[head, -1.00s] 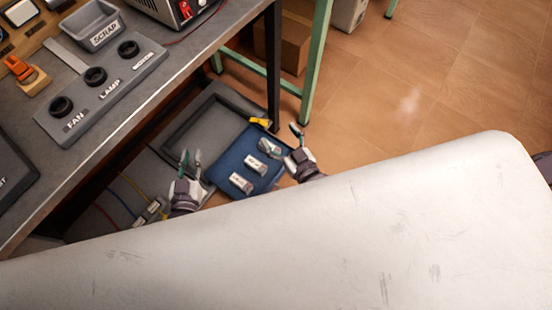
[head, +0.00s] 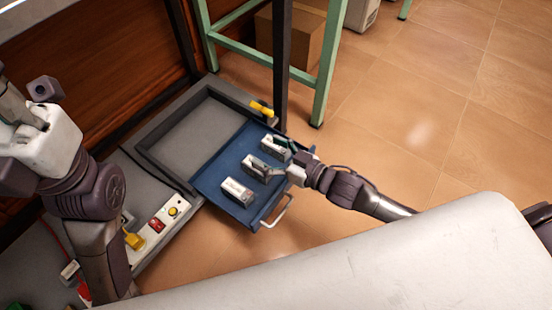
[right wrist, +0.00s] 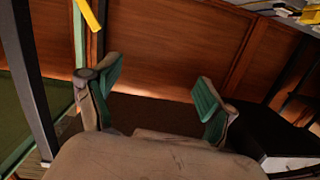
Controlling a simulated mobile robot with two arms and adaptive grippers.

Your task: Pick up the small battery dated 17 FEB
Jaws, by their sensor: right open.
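Three small pale batteries lie in a blue drawer tray (head: 212,177): a near one (head: 237,191), a middle one (head: 258,167) and a far one (head: 272,147). Their dates are too small to read, so I cannot tell which says 17 FEB. My right gripper (head: 273,157) reaches in from the right, over the middle and far batteries, hiding part of them. In the right wrist view its green-padded fingers (right wrist: 158,92) are wide apart with nothing between them. My left gripper (head: 25,100) is raised at the left edge, away from the tray; its fingertips are unclear.
A grey open frame (head: 160,133) adjoins the blue tray, with a yellow piece (head: 261,109) at its corner. A metal handle (head: 283,212) is on the tray's near side. A power strip (head: 165,222) lies left. A green-legged stand (head: 325,75) and cardboard box (head: 300,35) are behind.

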